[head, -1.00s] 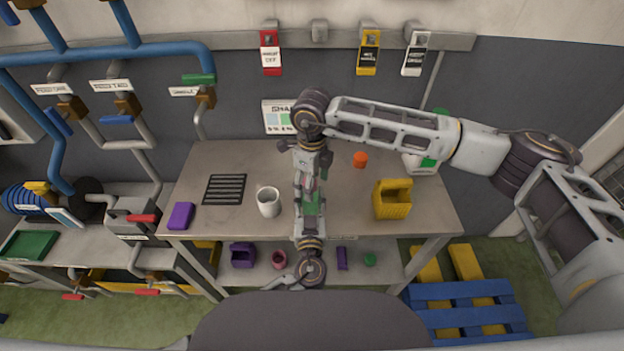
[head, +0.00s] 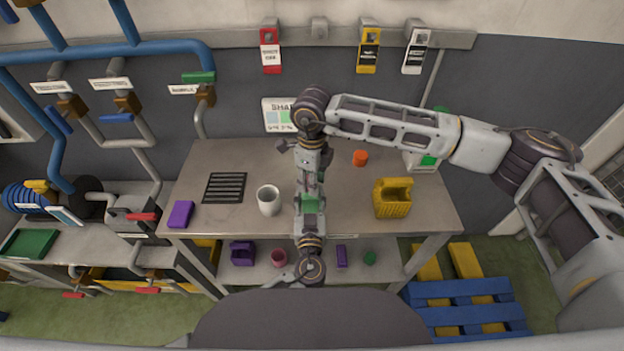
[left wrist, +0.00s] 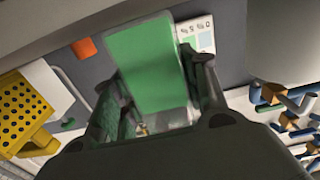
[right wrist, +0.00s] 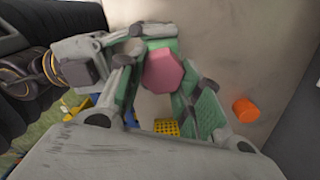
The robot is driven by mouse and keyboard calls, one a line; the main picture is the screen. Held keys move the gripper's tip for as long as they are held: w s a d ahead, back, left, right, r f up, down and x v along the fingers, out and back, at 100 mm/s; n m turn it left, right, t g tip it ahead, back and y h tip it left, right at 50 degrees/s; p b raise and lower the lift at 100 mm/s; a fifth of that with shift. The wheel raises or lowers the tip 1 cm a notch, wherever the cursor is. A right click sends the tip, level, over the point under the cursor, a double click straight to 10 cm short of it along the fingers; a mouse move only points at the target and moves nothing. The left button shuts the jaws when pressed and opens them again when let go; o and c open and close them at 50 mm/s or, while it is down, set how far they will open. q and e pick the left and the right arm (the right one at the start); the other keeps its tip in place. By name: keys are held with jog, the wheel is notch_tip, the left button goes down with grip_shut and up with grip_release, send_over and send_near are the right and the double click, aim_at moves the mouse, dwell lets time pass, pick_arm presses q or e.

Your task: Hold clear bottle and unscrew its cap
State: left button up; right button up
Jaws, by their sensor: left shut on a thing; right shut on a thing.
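My right gripper (head: 312,165) reaches in from the right and points down over the middle of the table. In the right wrist view a pink eight-sided cap (right wrist: 165,72) sits between its green-padded fingers, which are shut on it. My left gripper (head: 309,205) comes up from the front and meets the right one in line.
Switches hang on the back wall. A blue pallet (head: 465,305) lies at the lower right.

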jog(key=shift+w+n, duration=0.15)
jog(key=shift+n, duration=2.25)
jog(key=shift+n, duration=0.3)
jog(key=shift+w+n, duration=0.15)
jog(key=shift+n, duration=2.55)
jog(key=shift+n, duration=0.3)
jog(key=shift+n, duration=1.1)
jog(key=shift+w+a+n, duration=0.15)
jog(key=shift+n, duration=1.45)
jog(key=shift+n, duration=0.3)
